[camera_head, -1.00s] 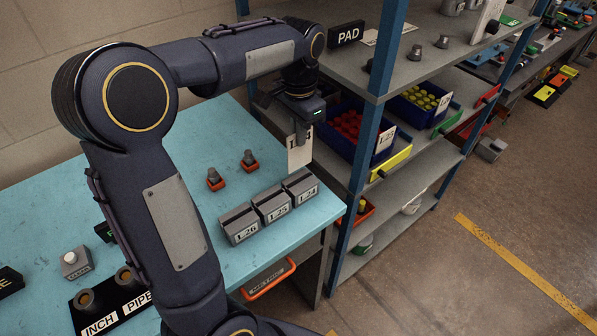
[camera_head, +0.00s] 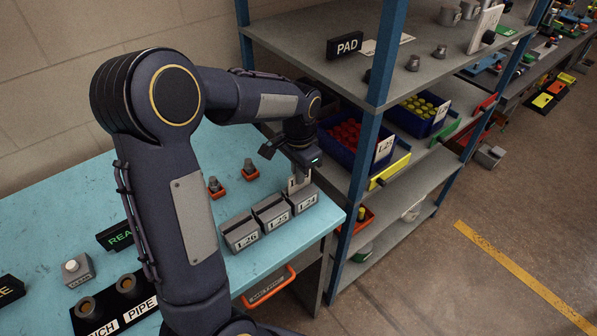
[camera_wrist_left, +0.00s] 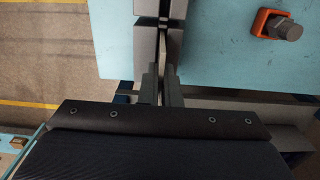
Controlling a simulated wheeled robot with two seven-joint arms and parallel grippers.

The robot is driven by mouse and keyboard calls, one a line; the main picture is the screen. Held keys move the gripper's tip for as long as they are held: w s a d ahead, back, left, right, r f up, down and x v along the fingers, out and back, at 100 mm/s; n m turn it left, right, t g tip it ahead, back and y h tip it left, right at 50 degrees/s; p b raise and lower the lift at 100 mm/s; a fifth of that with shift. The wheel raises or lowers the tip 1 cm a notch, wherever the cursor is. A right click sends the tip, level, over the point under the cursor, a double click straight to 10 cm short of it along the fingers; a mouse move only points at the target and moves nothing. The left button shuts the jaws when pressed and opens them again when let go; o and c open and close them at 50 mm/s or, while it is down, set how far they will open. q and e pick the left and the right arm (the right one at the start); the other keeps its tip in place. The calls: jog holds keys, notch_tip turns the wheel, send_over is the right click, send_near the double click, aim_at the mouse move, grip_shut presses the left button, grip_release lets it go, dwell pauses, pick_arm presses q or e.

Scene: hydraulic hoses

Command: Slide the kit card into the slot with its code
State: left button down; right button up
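The pale kit card (camera_head: 297,184) hangs upright from my left gripper (camera_head: 301,170), which is shut on its top. The card's lower edge is at the top of the grey slot block marked L.24 (camera_head: 304,201); I cannot tell how deep it sits in the slot. The code on the card is not readable now. Two matching slot blocks, L.25 (camera_head: 273,214) and L.26 (camera_head: 241,235), stand to the left in the row. In the left wrist view, the gripper's fingers (camera_wrist_left: 162,88) are close together over the slot line, with the thin card edge between them. My right gripper is not in view.
Two fittings in orange holders (camera_head: 250,173) stand on the blue table (camera_head: 190,160) behind the blocks. A shelf rack with a blue post (camera_head: 363,165) and bins (camera_head: 347,140) stands close on the right. An INCH PIPE stand (camera_head: 126,290) is at front left.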

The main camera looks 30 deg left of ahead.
pick_arm(q)
jog(key=shift+f, duration=0.2)
jog(key=c, duration=1.6)
grip_release()
jog(key=shift+c, duration=0.2)
jog(key=shift+r, duration=0.15)
notch_tip(320, 180, up, 11)
jog(key=s+d+f+n+t+h, duration=0.2)
jog(key=s+d+n, duration=0.1)
jog(key=s, duration=0.8)
jog(key=s+d+f+n+t+h, duration=0.1)
jog(key=s+d+f+n+t, duration=0.1)
jog(key=s, duration=0.9)
jog(key=shift+d+n+t+h, duration=0.4)
jog(key=shift+d+n+t, duration=0.3)
jog(key=shift+d, duration=0.5)
